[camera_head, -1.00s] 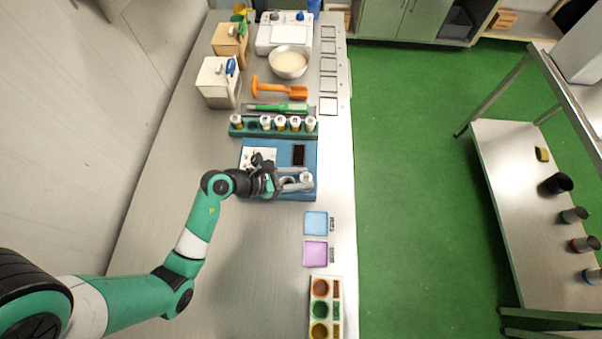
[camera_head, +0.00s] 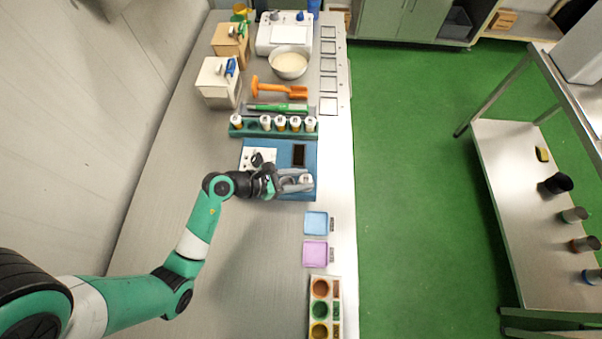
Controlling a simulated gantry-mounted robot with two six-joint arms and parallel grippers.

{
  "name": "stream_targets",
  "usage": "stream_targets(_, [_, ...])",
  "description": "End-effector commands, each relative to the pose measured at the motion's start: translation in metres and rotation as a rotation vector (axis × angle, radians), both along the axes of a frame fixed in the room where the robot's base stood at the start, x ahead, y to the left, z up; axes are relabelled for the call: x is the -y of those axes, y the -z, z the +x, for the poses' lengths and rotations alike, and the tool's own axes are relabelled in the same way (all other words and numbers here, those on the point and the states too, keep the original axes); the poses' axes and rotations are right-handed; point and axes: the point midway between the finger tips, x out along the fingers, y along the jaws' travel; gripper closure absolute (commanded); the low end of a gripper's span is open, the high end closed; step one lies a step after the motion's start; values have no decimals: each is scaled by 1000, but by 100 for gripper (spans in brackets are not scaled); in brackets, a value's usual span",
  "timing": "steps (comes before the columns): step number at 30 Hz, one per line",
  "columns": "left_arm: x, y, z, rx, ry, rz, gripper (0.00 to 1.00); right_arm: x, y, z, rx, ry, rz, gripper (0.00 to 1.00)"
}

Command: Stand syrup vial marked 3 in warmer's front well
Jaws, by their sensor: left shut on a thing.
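The warmer (camera_head: 310,146) is a blue block with a pale control panel and a dark rectangular well (camera_head: 299,155) at its back. My left gripper (camera_head: 304,181) is over the warmer's front part and is shut on a vial with a pale top (camera_head: 306,178). The gripper hides most of this vial and the front well under it. I cannot read the vial's mark or tell how deep it sits. My right gripper is not in view.
A green rack (camera_head: 251,127) with several white-capped vials and an empty slot stands behind the warmer. A blue tray (camera_head: 316,223) and a purple tray (camera_head: 315,253) lie in front.

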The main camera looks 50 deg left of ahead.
Motion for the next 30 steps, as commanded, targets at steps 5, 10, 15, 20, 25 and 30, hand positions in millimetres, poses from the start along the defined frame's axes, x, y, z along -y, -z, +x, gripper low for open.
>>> stream_targets(5, [0,4,0,0,0,0,100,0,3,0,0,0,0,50])
stream_targets(10, [0,4,0,0,0,0,44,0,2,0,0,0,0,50])
stream_targets(15, [0,4,0,0,0,0,44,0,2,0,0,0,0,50])
stream_targets(20, [-2,-1,-6,-1,0,0,44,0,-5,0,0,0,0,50])
stream_targets(25, [-7,-10,-19,-3,-2,-1,44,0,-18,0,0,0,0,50])
stream_targets(30, [-12,-18,-32,-2,-3,-1,44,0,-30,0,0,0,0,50])
